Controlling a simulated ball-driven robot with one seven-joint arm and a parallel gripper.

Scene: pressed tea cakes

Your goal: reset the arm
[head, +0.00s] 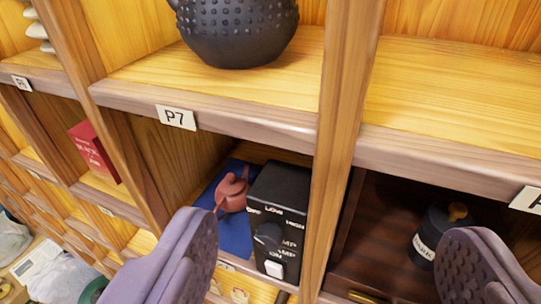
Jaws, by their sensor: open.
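My gripper (325,268) shows at the bottom of the head view, with two purple-grey ridged fingers spread wide apart. It is open, and nothing is between the fingertips. The fingers are in front of a wooden shelf unit (240,122). Behind the left finger is a compartment with a black box with a knob and a switch (280,215) and a small reddish teapot (232,192) on a blue cloth (207,200). The right finger partly covers a dark jar with a light label (430,232).
A black studded teapot (235,30) stands on the shelf above the P7 label (176,117). A red box (93,152) stands in a left compartment. The upper right shelf (455,95) is bare where visible. An upright post (343,120) divides the compartments. Bags (62,283) lie lower left.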

